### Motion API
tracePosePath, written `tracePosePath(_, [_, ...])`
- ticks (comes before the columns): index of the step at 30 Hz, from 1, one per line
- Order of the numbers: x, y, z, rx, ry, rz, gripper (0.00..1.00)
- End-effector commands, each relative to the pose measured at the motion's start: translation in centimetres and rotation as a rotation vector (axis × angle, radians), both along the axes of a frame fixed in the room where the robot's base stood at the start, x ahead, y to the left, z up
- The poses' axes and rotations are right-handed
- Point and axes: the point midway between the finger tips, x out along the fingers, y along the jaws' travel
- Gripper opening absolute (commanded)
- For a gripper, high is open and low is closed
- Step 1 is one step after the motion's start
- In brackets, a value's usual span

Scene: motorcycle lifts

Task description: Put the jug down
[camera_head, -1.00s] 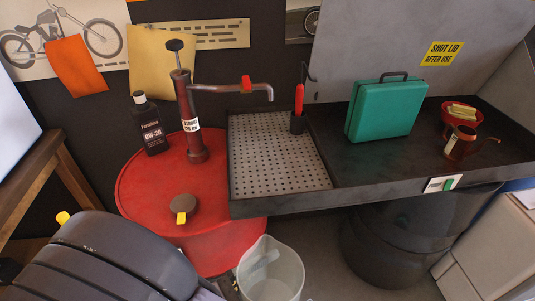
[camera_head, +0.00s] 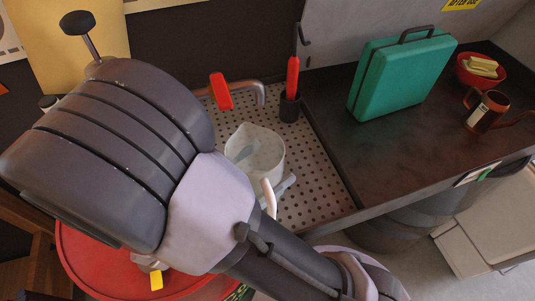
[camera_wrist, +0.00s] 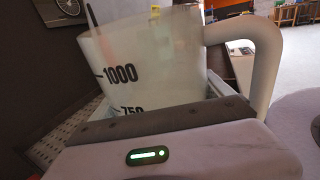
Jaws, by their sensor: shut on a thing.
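The jug (camera_head: 255,152) is a pale, translucent measuring jug with a spout and a white handle. In the head view it is upright over the perforated grey drain panel (camera_head: 311,182), near the pump's outlet pipe. I cannot tell whether its base touches the panel. The jug also shows large in the wrist view (camera_wrist: 145,55), with the marks 1000 and 750 and its handle at the right. My gripper (camera_head: 279,187) is shut on the jug, at its near side in the head view. My arm hides much of the lower left, and the exact grip is partly hidden.
A black cup with a red-handled tool (camera_head: 292,77) stands behind right. The dark tray (camera_head: 400,135) holds a green case (camera_head: 402,72), a red bowl (camera_head: 482,71) and a copper can (camera_head: 486,112).

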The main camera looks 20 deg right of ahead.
Motion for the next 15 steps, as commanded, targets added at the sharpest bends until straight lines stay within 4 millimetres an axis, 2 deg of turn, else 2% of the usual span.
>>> tracePosePath(1, [1.4, -1.0, -0.8, 0.001, -0.001, -0.009, 0.38])
tracePosePath(3, [3.4, -2.1, -1.0, 0.002, -0.001, -0.007, 0.38])
tracePosePath(6, [5.5, -3.1, -1.0, 0.000, -0.001, -0.004, 0.38])
tracePosePath(10, [6.6, -3.6, -1.4, 0.000, 0.000, 0.000, 0.38])
tracePosePath(15, [6.6, -3.6, -4.7, -0.001, 0.002, 0.001, 0.38])
